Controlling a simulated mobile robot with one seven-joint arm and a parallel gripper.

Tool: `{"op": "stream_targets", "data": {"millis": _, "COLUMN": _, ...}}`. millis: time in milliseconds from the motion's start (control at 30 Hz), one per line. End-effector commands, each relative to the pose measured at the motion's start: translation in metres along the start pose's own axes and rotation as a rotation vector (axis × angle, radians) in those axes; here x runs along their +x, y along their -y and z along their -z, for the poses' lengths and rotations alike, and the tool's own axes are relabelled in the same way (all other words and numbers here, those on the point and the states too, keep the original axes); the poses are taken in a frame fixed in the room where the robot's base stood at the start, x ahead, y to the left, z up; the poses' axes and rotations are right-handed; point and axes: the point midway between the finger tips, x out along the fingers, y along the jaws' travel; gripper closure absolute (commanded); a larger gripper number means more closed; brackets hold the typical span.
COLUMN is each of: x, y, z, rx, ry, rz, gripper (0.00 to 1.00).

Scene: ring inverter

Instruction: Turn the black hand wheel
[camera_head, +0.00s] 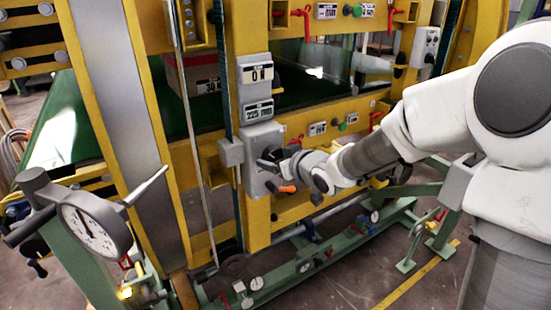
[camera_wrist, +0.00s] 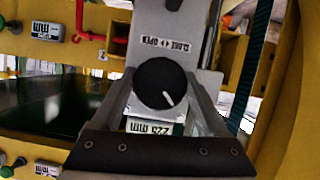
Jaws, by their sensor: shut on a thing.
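The black hand wheel (camera_wrist: 158,76) is round, with a short white mark on its face pointing to the lower right in the wrist view. It sits on a light grey plate with an upside-down label reading CLOSE and OPEN. My gripper (camera_wrist: 162,88) has one finger on each side of the wheel and is shut on it. In the head view my gripper (camera_head: 271,164) is at the grey box (camera_head: 262,138) on the yellow column. The wheel is hard to make out there.
Displays (camera_head: 256,73) are above the box. An orange handle (camera_head: 287,189) is just below my gripper. A dial gauge (camera_head: 90,226) stands at the lower left. Yellow posts and green rails surround the spot. Bare floor shows at the lower right.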

Motion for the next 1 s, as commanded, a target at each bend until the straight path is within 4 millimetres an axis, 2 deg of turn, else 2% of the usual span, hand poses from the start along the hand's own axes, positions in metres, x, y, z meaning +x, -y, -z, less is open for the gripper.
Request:
{"op": "stream_targets", "data": {"millis": 367, "x": -0.0028, "y": -0.0007, "z": 0.0048, "rx": 0.112, "ry": 0.005, "rz": 0.046, "gripper": 0.79}}
{"op": "stream_targets", "data": {"millis": 1000, "x": -0.0033, "y": -0.0011, "z": 0.0053, "rx": 0.57, "ry": 0.002, "rz": 0.233, "gripper": 0.79}}
